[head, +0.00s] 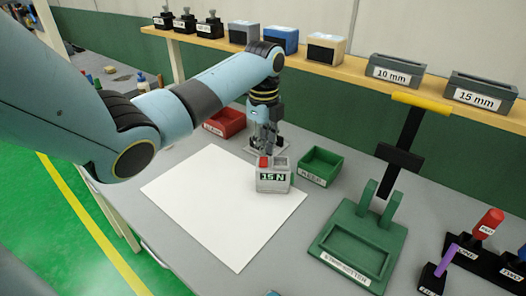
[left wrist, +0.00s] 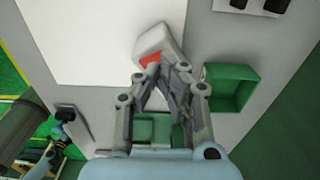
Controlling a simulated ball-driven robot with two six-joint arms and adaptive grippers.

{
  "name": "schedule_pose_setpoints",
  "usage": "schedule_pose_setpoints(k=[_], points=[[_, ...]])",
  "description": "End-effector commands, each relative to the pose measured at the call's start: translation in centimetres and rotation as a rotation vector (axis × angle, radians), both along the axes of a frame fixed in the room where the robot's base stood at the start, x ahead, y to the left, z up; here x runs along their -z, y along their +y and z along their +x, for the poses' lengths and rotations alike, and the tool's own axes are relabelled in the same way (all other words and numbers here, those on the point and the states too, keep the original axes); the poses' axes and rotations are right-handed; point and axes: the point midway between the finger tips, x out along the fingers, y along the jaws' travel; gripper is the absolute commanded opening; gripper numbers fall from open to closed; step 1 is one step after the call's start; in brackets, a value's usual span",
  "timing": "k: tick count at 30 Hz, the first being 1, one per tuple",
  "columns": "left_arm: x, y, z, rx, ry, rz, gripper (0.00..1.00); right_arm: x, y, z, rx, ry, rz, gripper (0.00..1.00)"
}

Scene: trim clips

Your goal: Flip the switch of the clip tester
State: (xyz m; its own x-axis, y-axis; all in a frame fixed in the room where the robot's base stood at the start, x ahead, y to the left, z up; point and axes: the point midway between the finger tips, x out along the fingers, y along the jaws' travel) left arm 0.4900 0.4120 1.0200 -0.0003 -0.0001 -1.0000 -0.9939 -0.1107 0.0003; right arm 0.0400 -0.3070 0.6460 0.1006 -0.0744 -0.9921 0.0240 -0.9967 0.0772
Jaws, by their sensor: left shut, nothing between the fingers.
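The clip tester (head: 273,181) is a small pale grey box labelled "15 N" on the right part of a white sheet. A red switch (head: 264,162) sits on its top left. The tester also shows in the left wrist view (left wrist: 166,40), where the red switch (left wrist: 150,60) lies just beyond my fingertips. My left gripper (head: 266,147) is shut and empty, pointing down close behind the tester's top. In the left wrist view its fingertips (left wrist: 158,77) are close to the switch; I cannot tell whether they touch it. My right gripper is not in view.
A green bin (head: 321,165) stands right of the tester and a red bin (head: 226,121) behind left. A green lever press (head: 352,245) stands further right. A shelf (head: 350,68) with boxes runs along the back. The white sheet (head: 215,205) is clear in front.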

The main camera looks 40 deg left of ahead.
Motion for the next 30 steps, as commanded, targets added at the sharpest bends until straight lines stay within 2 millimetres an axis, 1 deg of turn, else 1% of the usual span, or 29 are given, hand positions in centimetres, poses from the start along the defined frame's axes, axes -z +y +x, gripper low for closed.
schedule_pose_setpoints(k=[30], points=[[1.3,0.0,0.0,0.0,0.0,0.0,0.0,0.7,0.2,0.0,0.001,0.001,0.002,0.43]])
